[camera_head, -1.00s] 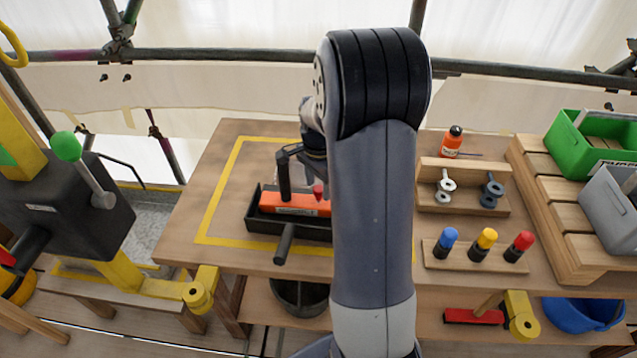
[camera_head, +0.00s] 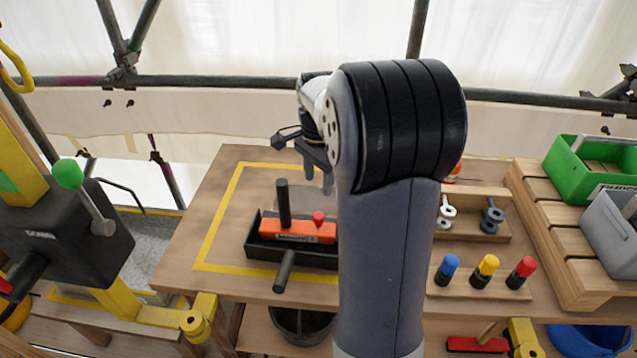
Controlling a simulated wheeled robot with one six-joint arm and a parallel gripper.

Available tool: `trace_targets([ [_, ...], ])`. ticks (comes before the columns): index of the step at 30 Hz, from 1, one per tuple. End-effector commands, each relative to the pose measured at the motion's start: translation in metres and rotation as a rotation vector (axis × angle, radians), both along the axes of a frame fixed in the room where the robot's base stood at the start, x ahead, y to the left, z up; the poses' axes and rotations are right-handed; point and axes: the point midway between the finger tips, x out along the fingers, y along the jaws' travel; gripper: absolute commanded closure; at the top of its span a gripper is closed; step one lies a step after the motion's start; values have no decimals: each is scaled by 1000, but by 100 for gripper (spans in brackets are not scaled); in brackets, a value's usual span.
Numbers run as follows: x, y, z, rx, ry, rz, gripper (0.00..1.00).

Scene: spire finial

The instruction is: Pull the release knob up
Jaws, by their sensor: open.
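An orange block-shaped device (camera_head: 290,231) sits in a black tray (camera_head: 262,251) on the wooden bench. A black upright post (camera_head: 283,204) rises from its left part, and a small red knob (camera_head: 318,217) stands on its top toward the right. Which of these is the release knob is not labelled legibly. A black handle (camera_head: 284,271) sticks out at the tray's front. My gripper (camera_head: 318,180) is open and empty, above and behind the red knob, apart from it. My arm hides the bench to the right of the tray.
Blue, yellow and red-capped pegs (camera_head: 487,266) stand in a wooden strip at right, before a rack of metal eye parts (camera_head: 490,215). Green (camera_head: 597,165) and grey bins sit far right. A dark box with a green-knobbed lever (camera_head: 68,174) stands left.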

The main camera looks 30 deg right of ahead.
Motion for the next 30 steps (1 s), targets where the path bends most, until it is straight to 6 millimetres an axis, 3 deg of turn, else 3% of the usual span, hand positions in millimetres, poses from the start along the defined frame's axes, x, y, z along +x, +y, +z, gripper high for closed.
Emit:
trace_targets([
  [13,0,-1,6,2,5,-1,52],
  [20,-1,-2,-1,0,3,-1,52],
  [26,-2,-2,-19,1,4,-1,52],
  [30,-2,-2,-43,3,8,-1,52],
])
